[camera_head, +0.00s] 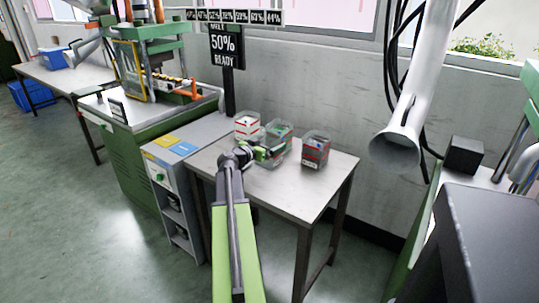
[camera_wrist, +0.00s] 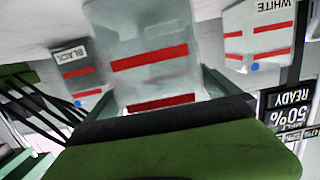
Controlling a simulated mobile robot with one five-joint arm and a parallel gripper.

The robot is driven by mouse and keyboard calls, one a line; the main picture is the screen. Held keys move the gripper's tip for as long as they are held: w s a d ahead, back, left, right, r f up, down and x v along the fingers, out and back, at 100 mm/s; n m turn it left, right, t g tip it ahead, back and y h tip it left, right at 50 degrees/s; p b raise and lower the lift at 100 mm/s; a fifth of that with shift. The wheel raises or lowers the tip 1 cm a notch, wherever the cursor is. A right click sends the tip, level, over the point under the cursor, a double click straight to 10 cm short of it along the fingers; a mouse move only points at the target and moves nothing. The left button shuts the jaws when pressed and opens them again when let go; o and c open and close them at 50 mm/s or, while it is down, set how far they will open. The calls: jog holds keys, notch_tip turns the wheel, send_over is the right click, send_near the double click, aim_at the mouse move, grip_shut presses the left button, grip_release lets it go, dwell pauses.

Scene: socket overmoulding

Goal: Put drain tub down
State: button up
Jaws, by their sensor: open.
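The middle clear tub with red bands (camera_head: 279,132) stands on the grey steel table (camera_head: 325,185), between two similar tubs; I take it as the drain tub, though no label on it is readable. My gripper (camera_head: 262,153) is at its near side, low over the table. In the wrist view the tub (camera_wrist: 140,45) fills the centre, just ahead of my gripper (camera_wrist: 150,98). The jaws are open, with parts showing on either side of the tub's lower part in the picture. I cannot tell whether they touch it.
A tub marked WHITE (camera_wrist: 258,35) stands to the left in the head view, and a tub marked BLACK (camera_head: 316,150) to the right. A sign reading 50% READY (camera_head: 226,46) rises behind. The table's right and front parts are clear. A white duct (camera_head: 400,130) hangs at right.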

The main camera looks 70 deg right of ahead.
jog(key=shift+d, duration=0.1)
jog(key=c, duration=1.4)
notch_tip(320, 180, up, 18)
jog(key=p, duration=1.8)
jog(key=shift+c, duration=0.2)
